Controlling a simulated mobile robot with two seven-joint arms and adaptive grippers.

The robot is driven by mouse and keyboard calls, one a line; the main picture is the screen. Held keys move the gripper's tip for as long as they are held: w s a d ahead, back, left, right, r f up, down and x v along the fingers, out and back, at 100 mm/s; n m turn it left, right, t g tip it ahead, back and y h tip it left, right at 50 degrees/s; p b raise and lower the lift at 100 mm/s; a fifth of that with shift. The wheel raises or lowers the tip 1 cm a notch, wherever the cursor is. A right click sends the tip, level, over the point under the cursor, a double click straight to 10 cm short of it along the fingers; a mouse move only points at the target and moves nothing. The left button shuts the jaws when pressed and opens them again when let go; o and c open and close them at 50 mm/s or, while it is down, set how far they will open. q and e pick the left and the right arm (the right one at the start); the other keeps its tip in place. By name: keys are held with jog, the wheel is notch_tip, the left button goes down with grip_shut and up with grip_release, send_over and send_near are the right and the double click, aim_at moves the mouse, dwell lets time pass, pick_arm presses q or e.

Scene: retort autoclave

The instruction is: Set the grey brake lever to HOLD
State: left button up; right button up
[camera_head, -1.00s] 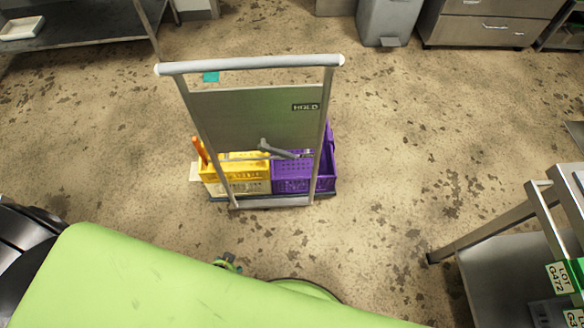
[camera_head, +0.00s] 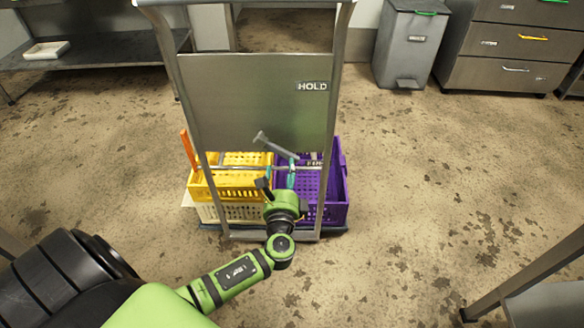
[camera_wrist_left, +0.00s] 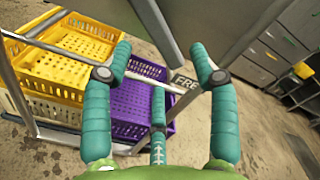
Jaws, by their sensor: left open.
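The grey brake lever (camera_head: 275,146) is on the trolley's upright metal panel (camera_head: 250,100). It slants from upper left to lower right, below and left of the HOLD label (camera_head: 312,86). My left gripper (camera_head: 280,174) is just below the lever in the head view, its teal fingers apart. In the left wrist view, the open, empty gripper (camera_wrist_left: 160,50) has a grey bar, apparently the lever (camera_wrist_left: 154,24), beyond and between its fingertips. The bar's lower end is near a partly hidden label reading FRE (camera_wrist_left: 185,82). I cannot tell whether they touch. My right gripper is not in view.
The trolley's tubular frame (camera_head: 169,70) stands on both sides of the panel. Yellow (camera_head: 220,184) and purple (camera_head: 333,208) crates sit on its base. A grey bin (camera_head: 408,48) and drawers (camera_head: 510,60) stand behind. The floor to the right is mostly clear.

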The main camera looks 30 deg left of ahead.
aim_at(283, 157)
pick_arm(q)
jog(key=x, duration=0.5)
jog(key=shift+a, duration=0.2)
jog(key=shift+b+x, duration=0.3)
jog(key=shift+x, duration=0.5)
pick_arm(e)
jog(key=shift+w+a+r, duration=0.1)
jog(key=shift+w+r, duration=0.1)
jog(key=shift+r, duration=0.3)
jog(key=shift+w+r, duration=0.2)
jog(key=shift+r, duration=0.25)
pick_arm(q)
grip_shut()
